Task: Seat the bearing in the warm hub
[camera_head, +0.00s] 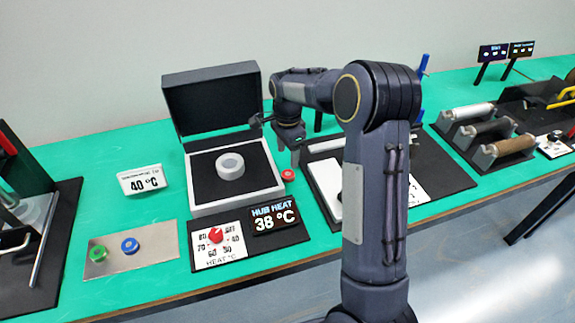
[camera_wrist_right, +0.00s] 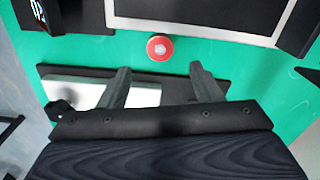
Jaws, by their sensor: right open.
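The hub (camera_head: 230,163) is a pale grey round piece inside an open box heater (camera_head: 262,190) with its black lid raised. A small red ring with a silver centre (camera_head: 288,175), perhaps a bearing, lies on the green table just right of the heater; it also shows in the right wrist view (camera_wrist_right: 159,47). A green ring (camera_head: 97,253) and a blue ring (camera_head: 130,245) lie on a metal plate. My right gripper (camera_head: 295,158) is open and empty, pointing down near the red ring; its fingers show in the wrist view (camera_wrist_right: 160,72). My left gripper is out of view.
A display (camera_head: 275,216) reads "HUB HEAT 38 °C", beside a red dial knob (camera_head: 215,235). A card (camera_head: 143,179) reads 40 °C. A black mat with a pale plate (camera_head: 325,182) lies partly behind my right arm. Rollers (camera_head: 470,112) stand at right.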

